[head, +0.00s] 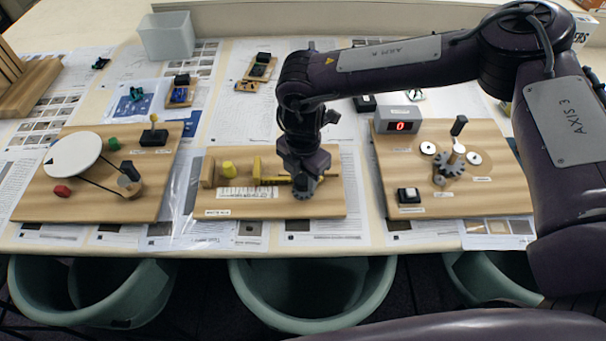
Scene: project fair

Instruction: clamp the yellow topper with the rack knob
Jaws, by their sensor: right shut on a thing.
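The yellow topper (227,168) stands on the middle wooden board (225,206), between a wooden end block (208,172) on its left and an upright yellow plate (257,168) on its right. A gap shows between topper and plate. The yellow rack (274,180) runs right from the plate to a dark grey gear (304,186). My right gripper (304,172) comes down from above over the gear, shut on the rack knob. The fingers hide most of the knob. My left gripper is not in view.
A board with a white disc (73,155) lies left, and one with a red display (400,126) and gears lies right. A clear bin (166,36) stands at the back. Green tubs (312,322) sit below the table's front edge. My right arm spans the upper right.

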